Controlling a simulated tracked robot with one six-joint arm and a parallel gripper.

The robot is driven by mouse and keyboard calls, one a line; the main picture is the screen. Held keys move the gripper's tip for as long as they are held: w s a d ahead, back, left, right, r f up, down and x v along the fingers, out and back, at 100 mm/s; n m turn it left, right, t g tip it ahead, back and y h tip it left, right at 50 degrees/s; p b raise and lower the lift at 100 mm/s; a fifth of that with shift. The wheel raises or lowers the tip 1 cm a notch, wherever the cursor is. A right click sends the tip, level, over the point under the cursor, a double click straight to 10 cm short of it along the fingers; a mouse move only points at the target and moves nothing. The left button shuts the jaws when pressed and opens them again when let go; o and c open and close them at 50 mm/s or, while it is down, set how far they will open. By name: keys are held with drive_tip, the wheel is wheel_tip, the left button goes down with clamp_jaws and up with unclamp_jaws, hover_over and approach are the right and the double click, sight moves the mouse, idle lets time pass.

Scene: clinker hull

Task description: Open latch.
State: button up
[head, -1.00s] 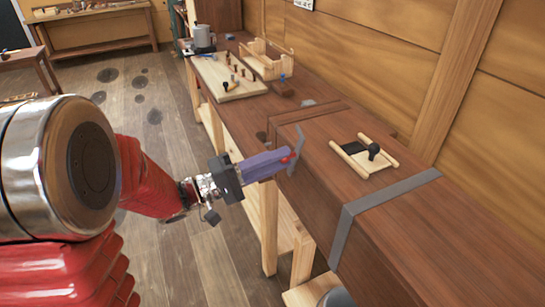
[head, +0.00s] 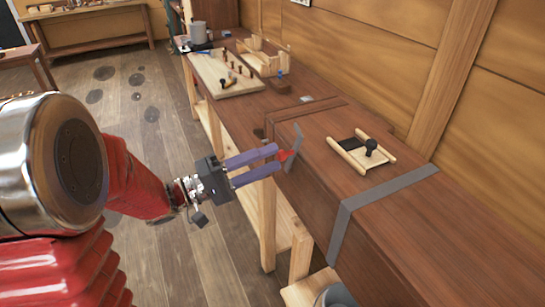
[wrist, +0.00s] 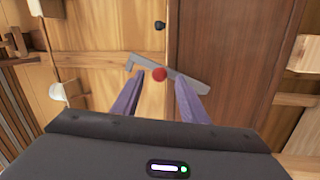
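The latch (head: 296,145) is a flat grey bar with a red knob (head: 285,155), on the near side of the dark wooden chest at its top edge. In the wrist view the latch (wrist: 186,79) lies slanted, its hooked end up to the left and its other end lower right over the dark wood. The red knob (wrist: 159,74) is near its middle. My gripper (head: 279,158) is open, its two purple fingers apart. In the wrist view the fingertips (wrist: 158,82) stand to either side of the knob, with visible gaps; nothing is held.
A grey metal strap (head: 388,188) crosses the chest to the right. Behind are a pegboard (head: 226,76) and a wooden rack (head: 262,62). Open floor lies left of the bench.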

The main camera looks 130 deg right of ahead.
drive_tip(key=v, duration=1.1)
drive_tip(key=shift+w, duration=0.2)
drive_tip(key=shift+d, duration=0.1)
idle(0.4)
drive_tip(key=w+a+f+n+t+h, duration=0.25)
drive_tip(key=w+n+t, duration=0.2)
drive_tip(key=w, duration=0.85)
drive_tip(key=w+a+f+n+t+h, duration=0.15)
drive_tip(key=w+n+t+h, duration=0.3)
drive_tip(key=w, duration=0.85)
drive_tip(key=w+a+f+n+t+h, duration=0.1)
drive_tip(key=w+f+n+t+h, duration=0.3)
drive_tip(key=w, duration=0.9)
drive_tip(key=w+a+r+n+t+y, duration=0.2)
drive_tip(key=w+a+n+t, duration=0.2)
drive_tip(key=w+a+t, duration=0.55)
drive_tip(key=w+a+r+n+y, duration=0.1)
drive_tip(key=w+a+n, duration=0.1)
drive_tip(key=a, duration=0.3)
drive_tip(key=w+a+r+n+t+y, duration=0.1)
drive_tip(key=w+a+r+n, duration=0.1)
drive_tip(key=a, duration=0.4)
drive_tip(key=w+a+r+n+t+y, duration=0.1)
drive_tip(key=w+a+n, duration=0.1)
drive_tip(key=w+a, duration=0.2)
drive_tip(key=shift+w+a+r, duration=0.25)
drive_tip(key=shift+a+r, duration=0.1)
drive_tip(key=shift+a, duration=0.75)
drive_tip(key=shift+t, duration=0.25)
